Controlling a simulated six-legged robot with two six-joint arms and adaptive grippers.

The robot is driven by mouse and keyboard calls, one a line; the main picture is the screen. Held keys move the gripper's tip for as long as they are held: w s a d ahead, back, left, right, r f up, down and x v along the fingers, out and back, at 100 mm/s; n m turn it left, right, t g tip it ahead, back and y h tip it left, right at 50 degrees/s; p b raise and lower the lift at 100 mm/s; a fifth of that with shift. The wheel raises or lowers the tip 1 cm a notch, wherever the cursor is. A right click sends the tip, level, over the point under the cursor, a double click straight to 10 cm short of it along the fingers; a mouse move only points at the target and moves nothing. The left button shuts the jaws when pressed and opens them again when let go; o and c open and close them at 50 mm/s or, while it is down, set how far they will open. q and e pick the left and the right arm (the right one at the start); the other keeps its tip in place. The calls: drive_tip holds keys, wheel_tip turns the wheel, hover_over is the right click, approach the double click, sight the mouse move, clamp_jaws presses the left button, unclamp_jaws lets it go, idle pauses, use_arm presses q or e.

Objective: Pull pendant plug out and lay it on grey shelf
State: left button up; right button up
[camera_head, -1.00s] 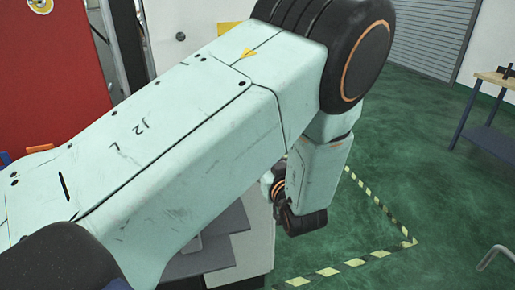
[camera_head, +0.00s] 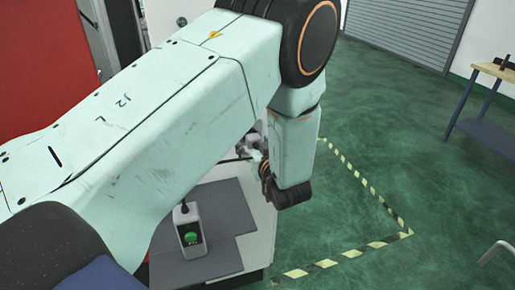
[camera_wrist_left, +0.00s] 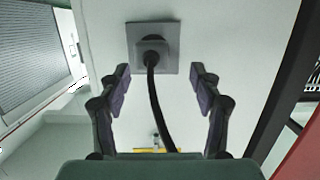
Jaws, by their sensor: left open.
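In the left wrist view, the dark pendant plug (camera_wrist_left: 150,47) sits in a square grey socket plate (camera_wrist_left: 170,62) on a pale wall. Its black cable (camera_wrist_left: 158,105) runs down between the fingers. My left gripper (camera_wrist_left: 160,72) is open, one finger on each side of the cable, tips just below the plate and apart from the plug. In the head view, my left arm covers much of the scene, and the plug cannot be made out. The grey shelf (camera_head: 230,203) lies below the arm. A pale pendant (camera_head: 189,232) with a green face stands on it. My right gripper is not in view.
Black and yellow floor tape (camera_head: 365,187) crosses the green floor on the right. A workbench (camera_head: 490,95) stands at the far right, and a bent grey bar (camera_head: 497,250) shows at the lower right. Bare shelf surface shows beside the pendant.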

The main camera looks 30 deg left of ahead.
sight(255, 141)
use_arm(q)
drive_tip(key=w, duration=0.3)
drive_tip(key=shift+a+f, duration=0.25)
drive_tip(key=shift+w+a+f, duration=0.1)
drive_tip(key=shift+a, duration=0.15)
drive_tip(key=shift+s+a, duration=0.25)
drive_tip(key=shift+a, duration=0.4)
drive_tip(key=shift+s+a, duration=0.1)
drive_tip(key=shift+s, duration=0.05)
drive_tip(key=shift+d, duration=0.45)
drive_tip(key=shift+c, duration=1)
drive_tip(key=shift+w+d, duration=0.2)
drive_tip(key=shift+w, duration=0.2)
drive_tip(key=c, duration=0.3)
drive_tip(key=shift+s+a, duration=0.25)
drive_tip(key=shift+a, duration=0.25)
drive_tip(key=c, duration=0.4)
drive_tip(key=shift+d, duration=0.2)
drive_tip(key=c, duration=0.3)
drive_tip(key=o, duration=0.5)
drive_tip(key=shift+w+d, duration=0.1)
drive_tip(key=shift+a, duration=0.2)
drive_tip(key=c, duration=0.6)
drive_tip(key=shift+d, duration=0.1)
clamp_jaws()
